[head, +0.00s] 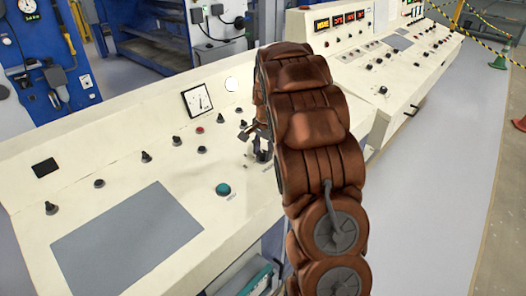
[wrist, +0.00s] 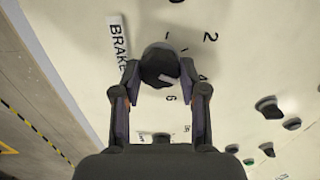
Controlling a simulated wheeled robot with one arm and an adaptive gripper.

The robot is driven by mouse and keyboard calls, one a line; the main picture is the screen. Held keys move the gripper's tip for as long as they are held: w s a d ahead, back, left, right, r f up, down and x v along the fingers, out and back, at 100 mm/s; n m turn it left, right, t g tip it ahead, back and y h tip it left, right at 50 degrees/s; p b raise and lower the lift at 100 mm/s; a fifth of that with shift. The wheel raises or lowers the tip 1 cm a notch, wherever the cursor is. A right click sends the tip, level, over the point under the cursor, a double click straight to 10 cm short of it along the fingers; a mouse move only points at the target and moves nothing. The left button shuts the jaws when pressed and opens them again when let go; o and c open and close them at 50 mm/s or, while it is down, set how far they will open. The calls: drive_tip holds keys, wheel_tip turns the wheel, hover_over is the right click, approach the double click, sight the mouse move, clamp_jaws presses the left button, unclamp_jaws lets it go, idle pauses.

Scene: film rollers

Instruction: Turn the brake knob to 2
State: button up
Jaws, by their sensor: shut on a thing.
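The brake knob (wrist: 160,63) is a dark round knob on the cream console, beside a label reading BRAKE (wrist: 118,40). The digits 2 (wrist: 210,37), 4 and 6 are printed around it. A white mark on the knob points to the lower right, seemingly between 4 and 6. My gripper (wrist: 160,72) has a finger on each side of the knob and is shut on it. In the head view my gripper (head: 258,138) is small, at the console top, partly behind my brown arm, and the knob cannot be made out clearly.
The cream console (head: 110,150) carries several other black knobs, a green button (head: 223,189), a dial meter (head: 197,99) and a grey panel (head: 127,240). A second console (head: 425,60) with red displays stands behind to the right. Grey floor (head: 440,190) is clear at right.

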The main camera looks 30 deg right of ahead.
drive_tip(key=shift+f, duration=0.1)
drive_tip(key=n+b, duration=0.4)
drive_tip(key=shift+f+n, duration=0.15)
drive_tip(key=shift+n, duration=0.15)
drive_tip(key=n+b, duration=0.2)
drive_tip(key=n, duration=0.3)
drive_tip(key=shift+r+b, duration=0.2)
drive_tip(key=shift+b, duration=0.1)
drive_tip(key=o, duration=1.1)
drive_tip(key=shift+o, duration=0.2)
drive_tip(key=shift+r, duration=0.1)
